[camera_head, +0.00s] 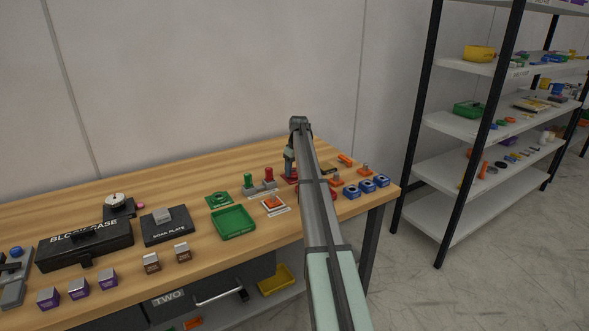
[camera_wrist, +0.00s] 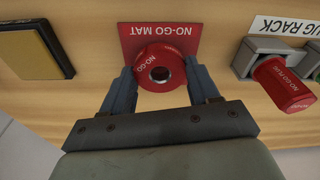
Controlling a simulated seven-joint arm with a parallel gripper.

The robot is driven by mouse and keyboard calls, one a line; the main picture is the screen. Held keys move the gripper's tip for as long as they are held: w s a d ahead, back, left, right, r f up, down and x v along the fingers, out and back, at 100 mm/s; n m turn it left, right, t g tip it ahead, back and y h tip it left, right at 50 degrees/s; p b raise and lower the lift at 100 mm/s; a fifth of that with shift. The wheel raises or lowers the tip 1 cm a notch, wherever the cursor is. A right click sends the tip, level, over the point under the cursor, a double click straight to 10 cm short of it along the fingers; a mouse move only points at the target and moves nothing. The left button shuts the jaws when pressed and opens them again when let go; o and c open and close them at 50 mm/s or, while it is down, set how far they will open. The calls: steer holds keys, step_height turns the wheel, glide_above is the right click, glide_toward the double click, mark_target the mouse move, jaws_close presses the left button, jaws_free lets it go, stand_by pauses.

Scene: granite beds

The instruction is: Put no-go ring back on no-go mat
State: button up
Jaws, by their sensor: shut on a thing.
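The red no-go ring (camera_wrist: 147,62), marked NO-GO, sits between the two fingers of my gripper (camera_wrist: 160,76) in the wrist view. My gripper is shut on its sides. The red no-go mat (camera_wrist: 135,31), lettered NO-GO MAT, lies on the wooden bench under and beyond the ring. The ring overlaps the mat's near part in this view; I cannot tell whether it touches the mat. In the head view my gripper (camera_head: 290,165) is low over the red mat (camera_head: 289,180), and the ring is not clearly visible there.
The plug rack (camera_wrist: 254,48) with the red no-go plug (camera_wrist: 279,83) stands right of the mat in the wrist view. A black-edged yellow pad (camera_wrist: 35,52) lies to the left. A green mat with a ring (camera_head: 219,199) and a green tray (camera_head: 234,222) are left of my arm.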

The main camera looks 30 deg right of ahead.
steer(key=shift+f, duration=0.55)
steer(key=o, duration=1.3)
steer(key=r, duration=0.4)
steer(key=s+r, duration=0.1)
steer(key=r, duration=0.8)
steer(key=shift+s+d+r, duration=0.2)
steer(key=shift+s+r, duration=0.1)
steer(key=shift+r, duration=0.05)
